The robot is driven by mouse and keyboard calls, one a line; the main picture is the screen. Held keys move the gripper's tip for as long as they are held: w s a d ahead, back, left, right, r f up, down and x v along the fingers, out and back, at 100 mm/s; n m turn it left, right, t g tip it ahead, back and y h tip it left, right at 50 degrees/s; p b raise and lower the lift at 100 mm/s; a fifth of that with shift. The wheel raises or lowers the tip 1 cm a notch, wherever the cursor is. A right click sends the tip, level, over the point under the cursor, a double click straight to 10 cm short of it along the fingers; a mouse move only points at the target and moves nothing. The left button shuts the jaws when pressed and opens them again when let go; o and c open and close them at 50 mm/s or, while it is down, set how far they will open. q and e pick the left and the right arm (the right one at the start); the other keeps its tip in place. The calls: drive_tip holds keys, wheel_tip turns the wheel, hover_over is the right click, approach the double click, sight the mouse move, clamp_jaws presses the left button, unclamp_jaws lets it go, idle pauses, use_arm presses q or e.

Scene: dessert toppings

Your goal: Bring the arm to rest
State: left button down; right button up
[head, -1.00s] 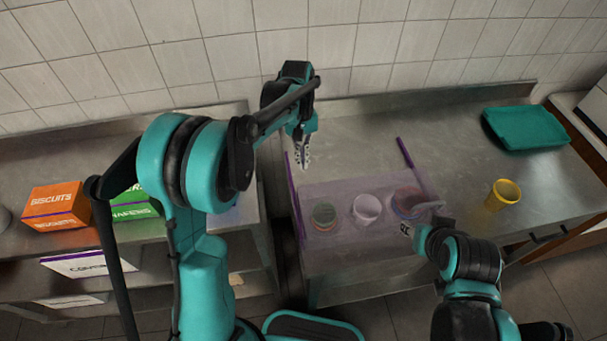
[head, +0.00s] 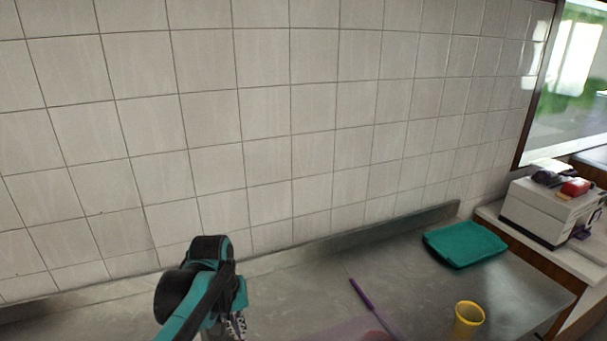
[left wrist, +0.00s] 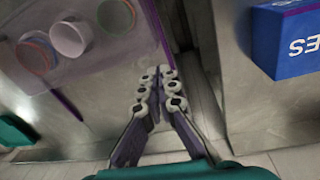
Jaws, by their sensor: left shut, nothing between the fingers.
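My left gripper (head: 236,327) shows at the bottom of the head view, above the steel counter, its fingers partly cut off by the frame edge. In the left wrist view its fingertips (left wrist: 161,90) meet, shut with nothing between them. The fingers are over the gap beside the clear purple-edged tray. My right gripper is in neither current view.
The tray (left wrist: 125,60) holds several cups, including a white one (left wrist: 71,39). A blue box (left wrist: 285,45) is at the wrist view's right. A yellow cup (head: 468,320) and a teal tray (head: 464,244) are on the counter (head: 400,280). A tiled wall (head: 270,120) stands behind.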

use_arm(q)
drive_tip(key=s+a+f+m+t+b, duration=0.1)
drive_tip(key=s+f+t, duration=0.1)
drive_tip(key=s, duration=0.4)
drive_tip(key=s+a+f+m+t+b, duration=0.1)
drive_tip(key=s+f+m+t+b, duration=0.1)
drive_tip(key=s, duration=0.4)
drive_tip(key=shift+s+a+f+t+y, duration=0.15)
drive_tip(key=shift+a+f+t+y, duration=0.25)
drive_tip(key=shift+f+t, duration=0.5)
drive_tip(key=shift+r, duration=0.2)
